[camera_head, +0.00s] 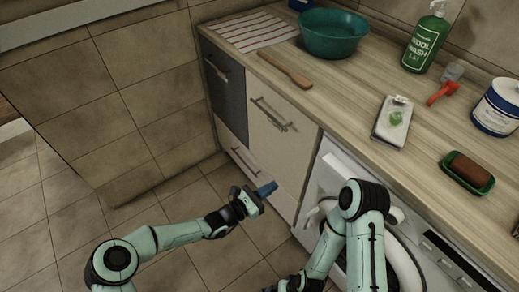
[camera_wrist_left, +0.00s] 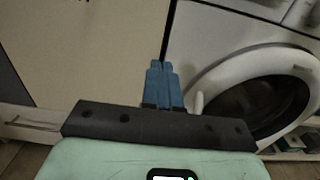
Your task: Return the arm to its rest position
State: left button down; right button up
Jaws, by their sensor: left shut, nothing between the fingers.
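My left gripper (camera_head: 266,189) has blue fingers and hangs low in front of the cream cabinet, above the tiled floor. It is shut and empty. In the left wrist view its blue fingertips (camera_wrist_left: 162,68) are together, pointing at the cabinet near the washing machine. My left arm (camera_head: 170,237) reaches in from the lower left. My right arm (camera_head: 345,235) is bent in front of the washing machine, its far end cut by the bottom edge. The right fingers do not show.
The cabinet (camera_head: 285,140) and washing machine (camera_head: 330,165) stand under a wooden counter (camera_head: 345,85). On it are a teal basin (camera_head: 333,40), a green bottle (camera_head: 425,42), a wooden utensil (camera_head: 285,69), a white tub (camera_head: 496,108) and a brown bar in a green dish (camera_head: 489,186). Floor at left is clear.

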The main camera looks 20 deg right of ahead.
pick_arm(q)
jog(key=s+a+f+m+g+y+p, duration=0.4)
jog(key=s+a+f+m, duration=0.15)
jog(key=s, duration=0.35)
jog(key=s+a+f+m+g+y+p, duration=0.4)
jog(key=s+a+f, duration=0.2)
jog(key=s, duration=0.4)
jog(key=s+a+r+m+y+p, duration=0.1)
jog(key=s+a+m+y+p, duration=0.1)
jog(key=a, duration=0.7)
jog(key=s+a+r+m+y+p, duration=0.1)
jog(key=s+a+m+y+p, duration=0.2)
jog(key=s+a, duration=0.6)
jog(key=m+p, duration=0.2)
jog(key=m, duration=0.1)
jog(key=shift+s+r+t, duration=0.25)
jog(key=shift+r+t, duration=0.05)
jog(key=shift+t, duration=0.1)
pick_arm(e)
notch_tip(320, 180, up, 15)
jog(key=s+a+g, duration=0.1)
jog(key=s, duration=0.1)
jog(key=shift+s+a+g, duration=0.15)
jog(key=shift+s+g, duration=0.05)
jog(key=shift+g, duration=0.1)
